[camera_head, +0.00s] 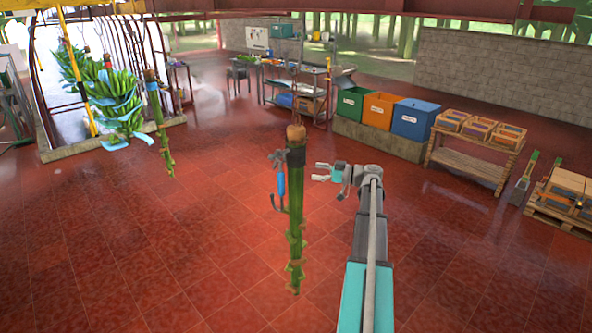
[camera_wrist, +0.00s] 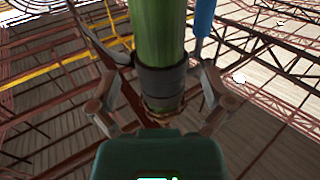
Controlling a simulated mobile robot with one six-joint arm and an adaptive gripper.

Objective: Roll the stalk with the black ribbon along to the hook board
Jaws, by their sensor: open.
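The stalk (camera_head: 296,220) hangs upright in the middle of the head view, green with brown stubs and a pale brown top. The black ribbon (camera_head: 296,156) wraps it just below that top. My gripper (camera_head: 320,172) is open just right of the stalk at about ribbon height, its fingers pointing left. In the wrist view, the stalk (camera_wrist: 158,35) and its black ribbon (camera_wrist: 163,79) lie in line with the space between the spread fingers; I see no grip. A pale board (camera_head: 257,38) stands far back; I cannot tell whether it is the hook board.
A blue-handled hook (camera_head: 281,184) hangs close to the stalk's left. Another bare stalk (camera_head: 160,130) and a green banana bunch (camera_head: 112,95) hang at left. Coloured bins (camera_head: 382,108) and a wooden crate table (camera_head: 470,164) stand at right. The red floor between is clear.

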